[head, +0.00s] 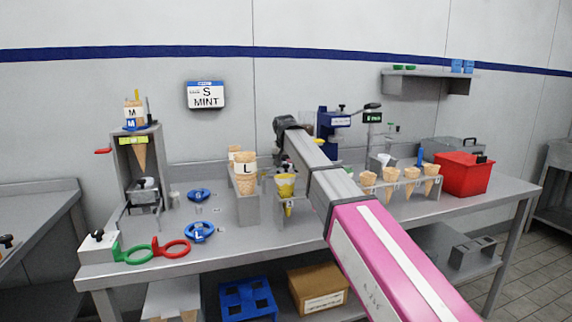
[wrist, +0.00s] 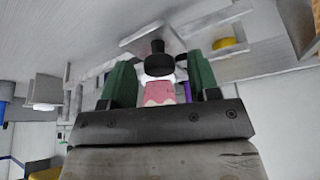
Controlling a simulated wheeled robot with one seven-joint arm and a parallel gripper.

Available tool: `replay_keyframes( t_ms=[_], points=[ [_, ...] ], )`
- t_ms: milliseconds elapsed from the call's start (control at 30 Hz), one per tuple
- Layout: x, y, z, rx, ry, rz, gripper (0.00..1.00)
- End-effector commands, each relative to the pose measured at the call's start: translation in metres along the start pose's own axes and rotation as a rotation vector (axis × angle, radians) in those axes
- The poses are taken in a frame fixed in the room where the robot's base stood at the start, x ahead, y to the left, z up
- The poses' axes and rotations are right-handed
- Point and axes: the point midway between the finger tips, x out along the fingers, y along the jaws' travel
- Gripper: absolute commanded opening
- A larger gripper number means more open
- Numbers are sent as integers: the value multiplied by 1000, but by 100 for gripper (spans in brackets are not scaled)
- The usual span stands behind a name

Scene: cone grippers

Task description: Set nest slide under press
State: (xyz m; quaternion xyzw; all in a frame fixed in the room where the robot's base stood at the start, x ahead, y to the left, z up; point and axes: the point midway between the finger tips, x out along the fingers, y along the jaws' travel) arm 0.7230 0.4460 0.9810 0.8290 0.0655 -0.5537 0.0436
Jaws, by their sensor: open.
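A blue press-like device (head: 334,124) with a dark lever stands at the back of the bench, partly hidden by my arm. I cannot tell for sure that it is the press. My gripper (wrist: 160,84) is open, with its two green fingers apart. A black knob (wrist: 157,50) on a pale base shows just beyond and between the fingertips. A pink piece (wrist: 158,93) lies between the fingers lower in the wrist view. I cannot tell whether the knob belongs to the nest slide, or whether anything touches the fingers. In the head view my arm hides the gripper.
A grey frame (head: 155,150) with a cone and red handle stands at left. Green (head: 135,253) and red rings (head: 172,248) lie at the front left. A cone labelled L (head: 246,178) stands mid-bench, several cones (head: 409,178) stand right, beside a red box (head: 463,174).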

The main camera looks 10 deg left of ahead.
Motion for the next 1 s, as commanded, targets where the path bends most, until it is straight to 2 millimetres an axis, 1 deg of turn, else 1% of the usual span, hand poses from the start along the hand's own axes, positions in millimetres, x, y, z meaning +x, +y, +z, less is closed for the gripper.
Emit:
replay_keyframes(
  t_ms=[100,133,167,200,300,467,567,733,800,1000],
  points=[
    [0,0,0,0,0,0,56],
    [0,0,0,0,0,0,52],
    [0,0,0,0,0,0,43],
    [0,0,0,0,0,0,30],
    [0,0,0,0,0,0,0],
    [0,3,-1,0,0,0,0],
    [2,12,-5,1,0,1,0],
    [5,35,-14,2,0,2,0],
    [6,40,-16,1,0,2,0],
    [6,41,-16,0,0,1,0]
  ],
)
